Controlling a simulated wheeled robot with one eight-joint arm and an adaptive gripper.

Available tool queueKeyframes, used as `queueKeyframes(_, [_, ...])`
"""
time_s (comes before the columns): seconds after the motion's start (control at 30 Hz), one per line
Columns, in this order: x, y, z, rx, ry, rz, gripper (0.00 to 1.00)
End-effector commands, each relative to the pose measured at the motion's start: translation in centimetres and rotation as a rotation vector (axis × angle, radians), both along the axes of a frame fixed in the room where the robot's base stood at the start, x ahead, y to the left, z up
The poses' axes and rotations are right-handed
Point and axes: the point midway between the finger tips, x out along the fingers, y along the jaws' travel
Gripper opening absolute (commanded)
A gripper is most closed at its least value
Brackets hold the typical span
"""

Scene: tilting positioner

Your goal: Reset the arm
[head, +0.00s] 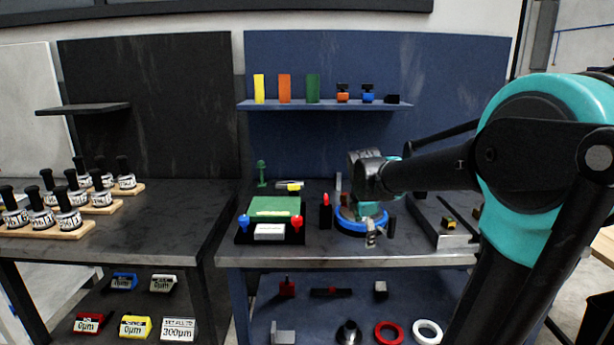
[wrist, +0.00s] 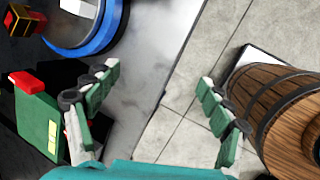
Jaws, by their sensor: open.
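My arm, teal and black, reaches in from the right in the head view and bends down over the bench. My gripper (wrist: 158,98) is open in the wrist view, its two green-and-grey fingers wide apart with nothing between them. Below the gap are the pale bench edge and the tiled floor. In the head view the wrist end hangs over or just in front of a blue round ring (head: 360,227) on the bench; the fingertips are hard to make out there. The ring also shows at the top left in the wrist view (wrist: 98,38).
A green-topped fixture (head: 274,206) with blue and red knobs stands left of the ring. A grey tray (head: 438,222) lies to the right. A shelf (head: 325,105) holds coloured plates behind. A wooden barrel (wrist: 275,105) shows beyond the right finger in the wrist view.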

Motion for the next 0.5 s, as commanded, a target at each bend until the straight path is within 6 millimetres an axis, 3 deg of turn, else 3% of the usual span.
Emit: queueKeyframes(0.5, [-15.5,-2.2,-12.5,0.534,-0.115,-1.211,0.80])
